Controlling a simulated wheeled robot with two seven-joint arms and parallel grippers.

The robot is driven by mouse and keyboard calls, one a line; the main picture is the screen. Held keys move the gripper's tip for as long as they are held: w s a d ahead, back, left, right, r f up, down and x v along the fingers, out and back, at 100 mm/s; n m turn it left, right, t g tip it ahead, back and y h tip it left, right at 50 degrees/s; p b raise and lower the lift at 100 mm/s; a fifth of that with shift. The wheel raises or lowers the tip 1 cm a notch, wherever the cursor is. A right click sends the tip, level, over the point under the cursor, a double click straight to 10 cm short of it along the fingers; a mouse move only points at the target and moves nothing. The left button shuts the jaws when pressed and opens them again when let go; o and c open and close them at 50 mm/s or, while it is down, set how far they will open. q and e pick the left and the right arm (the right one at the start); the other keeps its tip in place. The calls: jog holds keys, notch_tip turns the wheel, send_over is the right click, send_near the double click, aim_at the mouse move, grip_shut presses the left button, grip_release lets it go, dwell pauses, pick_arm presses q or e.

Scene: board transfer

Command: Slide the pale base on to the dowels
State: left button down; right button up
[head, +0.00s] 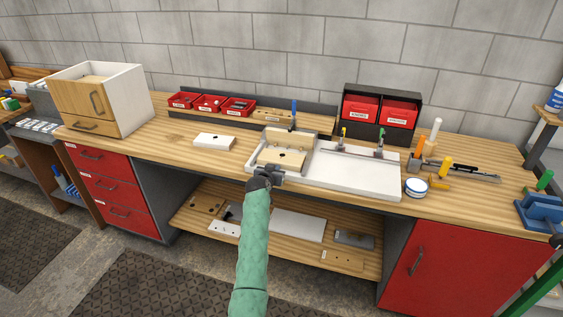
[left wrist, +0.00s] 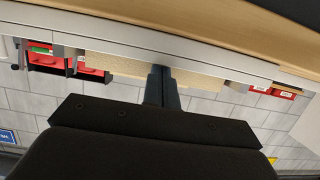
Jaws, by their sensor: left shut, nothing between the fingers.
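A pale wooden board (head: 283,157) with a few small dark holes lies in the left part of a white tray-like fixture (head: 345,172) on the bench. Its edge also shows behind my fingers in the left wrist view (left wrist: 115,64). My left gripper (head: 274,179) is shut and empty at the front wall of the fixture, just in front of the board. In the left wrist view its fingers (left wrist: 161,72) are together; contact with the fixture cannot be told. I cannot make out dowels. My right gripper is not in view.
A white block (head: 213,141) lies left of the fixture. Clamps (head: 380,142) stand at its back edge. Red bins (head: 207,103) and a wooden cabinet (head: 103,97) are behind and left. A round tin (head: 416,187) and tools crowd the right. A lower shelf (head: 275,242) holds boards.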

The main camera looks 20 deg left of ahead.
aim_at(280, 161)
pick_arm(q)
jog(key=shift+w, duration=0.15)
dwell(0.3)
jog(key=shift+w+d+b, duration=0.1)
jog(key=shift+w+b, duration=1.05)
jog(key=shift+w, duration=1.4)
jog(key=shift+w, duration=0.1)
jog(key=shift+w+f+b, duration=0.3)
jog(key=shift+w+b, duration=0.05)
jog(key=shift+w, duration=0.15)
jog(key=shift+f, duration=0.1)
